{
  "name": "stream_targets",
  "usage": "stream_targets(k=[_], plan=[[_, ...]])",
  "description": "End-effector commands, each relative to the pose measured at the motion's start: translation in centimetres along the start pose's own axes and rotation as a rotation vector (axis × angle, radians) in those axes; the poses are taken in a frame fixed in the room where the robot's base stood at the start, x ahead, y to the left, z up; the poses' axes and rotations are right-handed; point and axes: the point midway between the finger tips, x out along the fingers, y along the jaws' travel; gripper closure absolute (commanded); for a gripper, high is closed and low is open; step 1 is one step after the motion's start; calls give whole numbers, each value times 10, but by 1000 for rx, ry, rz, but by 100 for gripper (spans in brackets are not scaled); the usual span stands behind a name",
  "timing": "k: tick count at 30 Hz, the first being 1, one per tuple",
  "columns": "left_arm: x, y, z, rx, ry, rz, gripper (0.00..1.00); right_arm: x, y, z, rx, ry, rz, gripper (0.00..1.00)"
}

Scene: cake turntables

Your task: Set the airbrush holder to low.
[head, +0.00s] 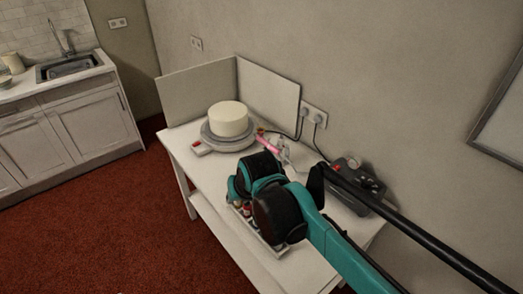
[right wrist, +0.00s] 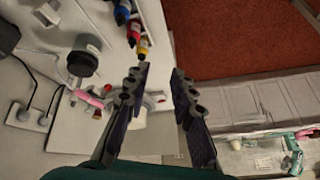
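The pink airbrush (head: 268,144) lies tilted beside the turntable, against a small pale stand (head: 284,147) that appears to be its holder. The holder's height setting is too small to read. In the right wrist view the airbrush (right wrist: 88,98) is left of my fingers, with a dark round part (right wrist: 82,64) near it. My right gripper (right wrist: 160,84) is open and empty, apart from the airbrush. In the head view my teal right arm covers the table's front, and its fingers cannot be made out. My left gripper is in neither view.
A white cake (head: 229,118) stands on a grey turntable (head: 208,138) before upright boards. A small box with a red button (head: 201,147) is left of it. Paint bottles (right wrist: 133,30) stand along the table edge. A dark compressor-like unit (head: 351,172) and plugged cables (head: 317,119) are behind.

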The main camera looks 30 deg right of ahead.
Motion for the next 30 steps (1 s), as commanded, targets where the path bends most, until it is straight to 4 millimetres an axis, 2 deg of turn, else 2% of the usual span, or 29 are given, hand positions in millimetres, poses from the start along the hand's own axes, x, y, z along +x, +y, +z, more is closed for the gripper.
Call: stream_targets(k=[1,6,11,15,18,21,25,30], plan=[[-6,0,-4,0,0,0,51,-1,2,-28,63,-16,12,76],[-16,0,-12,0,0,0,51,18,16,-103,286,-77,48,76],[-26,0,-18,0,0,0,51,50,41,-164,495,-128,89,76],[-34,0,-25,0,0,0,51,88,71,-208,679,-171,126,76],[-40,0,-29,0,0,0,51,119,96,-231,807,-199,155,76],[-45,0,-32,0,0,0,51,148,121,-246,922,-223,182,76],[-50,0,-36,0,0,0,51,178,147,-254,1031,-245,208,76],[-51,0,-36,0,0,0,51,197,162,-256,1096,-259,224,76]])
